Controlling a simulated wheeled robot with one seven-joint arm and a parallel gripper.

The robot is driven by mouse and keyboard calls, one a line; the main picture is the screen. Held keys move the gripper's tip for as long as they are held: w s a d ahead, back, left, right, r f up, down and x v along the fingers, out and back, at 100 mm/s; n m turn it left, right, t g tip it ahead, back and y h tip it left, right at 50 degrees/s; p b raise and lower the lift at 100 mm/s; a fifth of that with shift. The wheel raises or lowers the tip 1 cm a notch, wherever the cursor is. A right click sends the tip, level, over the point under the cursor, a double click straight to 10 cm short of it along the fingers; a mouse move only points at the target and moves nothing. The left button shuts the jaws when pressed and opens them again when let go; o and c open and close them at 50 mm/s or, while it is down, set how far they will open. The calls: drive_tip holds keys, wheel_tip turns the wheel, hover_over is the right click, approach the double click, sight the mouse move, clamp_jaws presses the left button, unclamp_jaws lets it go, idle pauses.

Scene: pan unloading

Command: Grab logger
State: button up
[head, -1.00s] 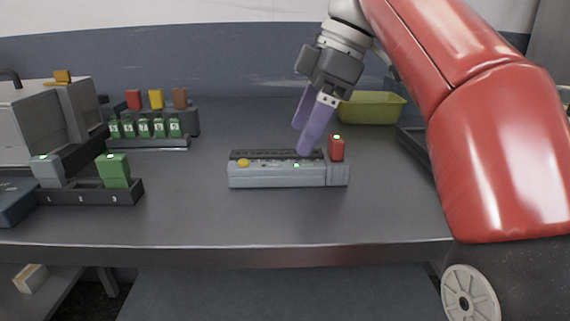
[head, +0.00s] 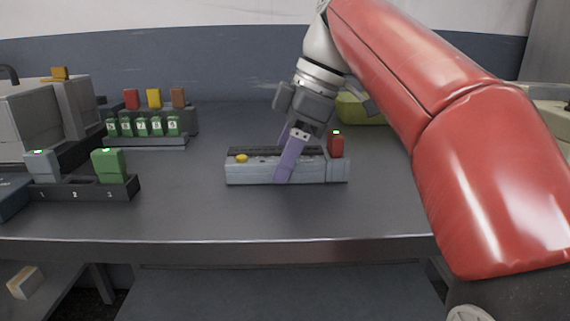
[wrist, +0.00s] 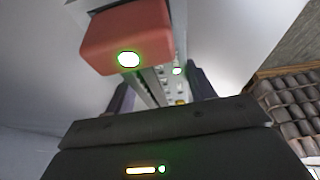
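A red block (head: 336,143) with a green light on top, which may be the logger, stands upright at the right end of a grey dock (head: 240,175) on the table. In the wrist view the red block (wrist: 125,40) is large and close, at the upper left of centre. My gripper (head: 287,172) has purple fingers and is tilted low over the middle of the dock, left of the red block. In the wrist view the fingers of my gripper (wrist: 160,92) are apart, with the dock showing between them. Nothing is held. One finger is mostly hidden in the head view.
A yellow-green bin (head: 362,110) is behind my gripper. At left, a black numbered rack (head: 90,190) holds a grey block (head: 42,165) and a green block (head: 108,166). Another rack (head: 150,142) holds several small green blocks. The table front is clear.

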drive_tip(key=c, duration=0.5)
